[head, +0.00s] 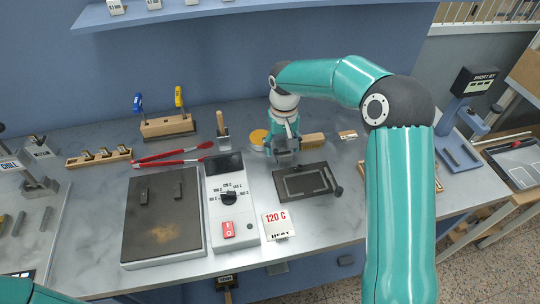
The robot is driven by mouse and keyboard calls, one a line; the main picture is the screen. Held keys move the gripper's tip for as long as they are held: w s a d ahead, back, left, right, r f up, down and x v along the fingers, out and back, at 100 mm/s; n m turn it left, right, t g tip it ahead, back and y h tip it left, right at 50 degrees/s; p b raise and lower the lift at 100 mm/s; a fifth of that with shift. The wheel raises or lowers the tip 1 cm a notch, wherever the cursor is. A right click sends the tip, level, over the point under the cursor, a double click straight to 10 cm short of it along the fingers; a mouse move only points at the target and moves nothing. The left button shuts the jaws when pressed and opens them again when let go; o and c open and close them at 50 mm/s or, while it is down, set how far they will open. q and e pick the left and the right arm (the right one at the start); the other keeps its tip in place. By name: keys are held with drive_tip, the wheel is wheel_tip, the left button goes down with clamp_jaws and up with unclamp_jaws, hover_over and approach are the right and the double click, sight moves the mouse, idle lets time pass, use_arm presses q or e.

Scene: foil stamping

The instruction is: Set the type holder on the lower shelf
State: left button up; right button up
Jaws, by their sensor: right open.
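A dark rectangular frame with a side handle, which looks like the type holder (307,182), lies flat on the grey bench right of the middle. My right gripper (286,151) points down just behind its back left edge. It is open, and I see nothing held in it. A blue wall shelf (230,10) crosses the top of the view with small labelled items on it. I cannot tell whether this is the lower shelf. Only a bit of my left arm shows at the bottom left corner; its gripper is out of view.
A hot plate (163,215) and its control box (229,200) stand to the left. A 120 C card (276,225) stands in front of the frame. Red-handled tongs (175,156), a wooden tool block (167,127) and a yellow-topped roll (258,138) lie behind.

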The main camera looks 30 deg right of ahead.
drive_tip(key=shift+f, duration=1.2)
clamp_jaws()
